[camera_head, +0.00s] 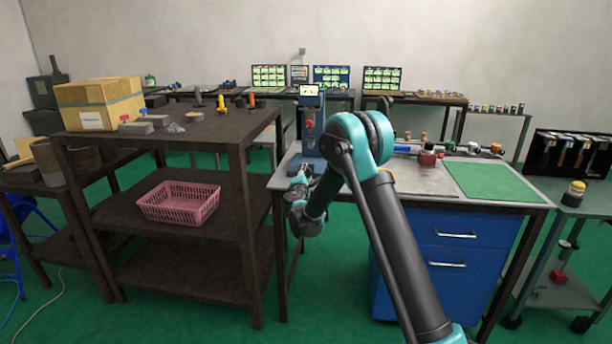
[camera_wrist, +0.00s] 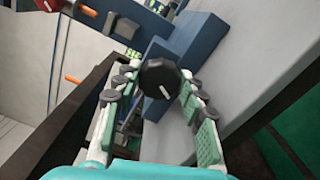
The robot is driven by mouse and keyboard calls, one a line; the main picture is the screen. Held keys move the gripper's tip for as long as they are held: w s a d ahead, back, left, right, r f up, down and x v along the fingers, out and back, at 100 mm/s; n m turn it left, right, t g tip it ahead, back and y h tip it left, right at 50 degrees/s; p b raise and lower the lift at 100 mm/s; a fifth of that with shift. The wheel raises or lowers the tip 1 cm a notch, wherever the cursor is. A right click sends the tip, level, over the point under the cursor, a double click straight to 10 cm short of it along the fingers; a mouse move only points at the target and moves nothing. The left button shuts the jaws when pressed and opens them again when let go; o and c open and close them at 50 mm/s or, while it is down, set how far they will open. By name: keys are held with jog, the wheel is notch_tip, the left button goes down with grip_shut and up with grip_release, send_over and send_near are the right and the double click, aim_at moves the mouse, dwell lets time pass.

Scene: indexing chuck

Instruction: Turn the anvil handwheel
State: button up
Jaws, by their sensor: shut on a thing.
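The anvil handwheel (camera_wrist: 162,77) is a dark, faceted knob with a white mark, at the front of a blue bench machine in the wrist view. My gripper (camera_wrist: 158,88) has its padded fingers on either side of the handwheel and is shut on it. In the head view my gripper (camera_head: 302,178) is at the left front edge of the grey workbench, below the blue machine (camera_head: 309,99) with its small lit screen. The handwheel cannot be made out in the head view.
A dark shelf rack (camera_head: 190,205) with a pink basket (camera_head: 180,203) stands close to the left of my gripper. The workbench (camera_head: 410,180) carries a green mat (camera_head: 488,181) and several tools. Blue drawers (camera_head: 450,250) are below. Green floor is open in front.

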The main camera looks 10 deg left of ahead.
jog(key=n, duration=0.4)
jog(key=shift+n, duration=0.4)
dwell(0.4)
jog(key=o, duration=1.2)
jog(key=shift+s, duration=0.1)
jog(key=s, duration=1.1)
jog(key=shift+s+a, duration=0.25)
jog(key=shift+s, duration=0.15)
